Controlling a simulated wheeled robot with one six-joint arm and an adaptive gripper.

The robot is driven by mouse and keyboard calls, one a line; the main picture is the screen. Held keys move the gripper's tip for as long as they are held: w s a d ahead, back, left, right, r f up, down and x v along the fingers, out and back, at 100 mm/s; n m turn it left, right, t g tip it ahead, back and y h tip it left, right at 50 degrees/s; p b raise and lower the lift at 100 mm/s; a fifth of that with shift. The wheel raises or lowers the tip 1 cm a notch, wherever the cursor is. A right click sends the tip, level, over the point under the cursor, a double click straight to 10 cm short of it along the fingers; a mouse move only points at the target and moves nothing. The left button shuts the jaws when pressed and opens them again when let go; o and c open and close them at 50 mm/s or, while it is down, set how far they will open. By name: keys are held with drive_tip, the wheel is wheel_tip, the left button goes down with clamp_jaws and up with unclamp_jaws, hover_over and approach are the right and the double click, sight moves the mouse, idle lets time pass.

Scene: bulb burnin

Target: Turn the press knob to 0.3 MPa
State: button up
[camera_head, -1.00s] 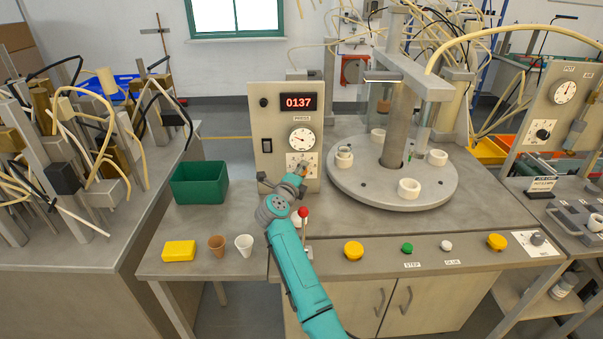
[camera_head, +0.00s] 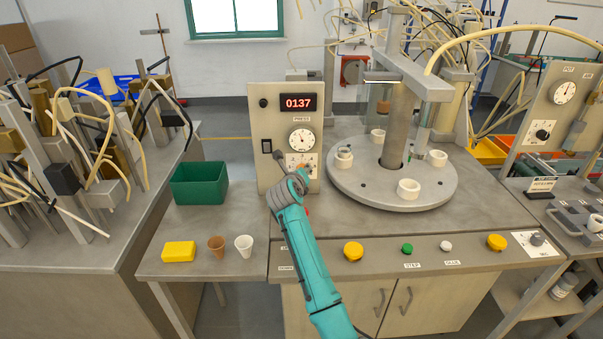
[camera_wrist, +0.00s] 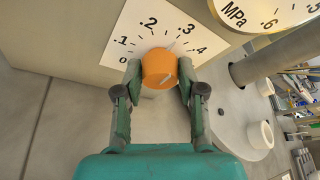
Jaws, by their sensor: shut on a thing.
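The orange press knob (camera_wrist: 158,66) sits on a white scale plate (camera_wrist: 118,49) marked 0, .1, .2, .3 and .4. My gripper (camera_wrist: 159,69) is shut on the knob, one finger at each side. A pale line on the knob's end face slants toward the upper right, the side of .3 and .4; I cannot tell the exact setting. The pressure gauge (camera_head: 302,139) is above the plate on the press panel (camera_head: 268,181), and part of it, marked MPa, shows in the wrist view (camera_wrist: 262,12). In the head view my wrist hides most of the knob.
The display (camera_head: 298,103) reads 0137. A round turntable (camera_head: 365,190) with white cups stands right of the panel. A green bin (camera_head: 199,183), a yellow block (camera_head: 179,251) and two small cups stand left. Yellow, green and white buttons line the bench front.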

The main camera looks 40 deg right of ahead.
drive_tip(key=shift+f, duration=0.1)
idle(0.4)
drive_tip(key=o, duration=1.1)
drive_tip(key=v, duration=1.2)
drive_tip(key=shift+s, duration=0.1)
